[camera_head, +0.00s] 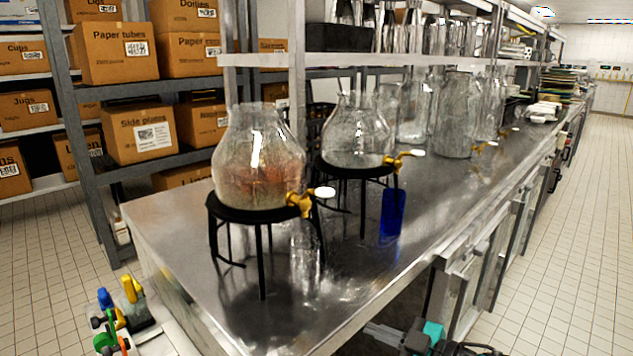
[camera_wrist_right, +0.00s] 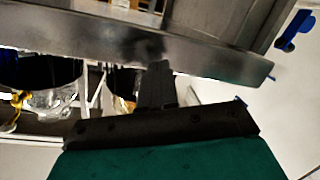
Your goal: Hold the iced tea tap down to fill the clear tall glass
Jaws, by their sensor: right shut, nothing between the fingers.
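A large glass dispenser (camera_head: 258,165) with reddish-brown contents stands on a black stand at the near end of the steel counter. Its brass tap (camera_head: 298,203) has a white handle (camera_head: 324,192) and faces right. A clear tall glass (camera_head: 306,262) stands on the counter below this tap; its outline is faint against the steel. My right gripper (camera_head: 378,331) is low at the bottom of the head view, beside the counter's front edge, away from tap and glass. Its fingers (camera_wrist_right: 156,84) are shut and empty in the right wrist view. My left gripper is not in view.
A second dispenser (camera_head: 356,135) on a black stand has a blue glass (camera_head: 392,212) near its tap. More dispensers (camera_head: 455,115) stand farther back. A shelf (camera_head: 345,60) runs above the counter. The counter's front strip (camera_head: 350,290) is clear.

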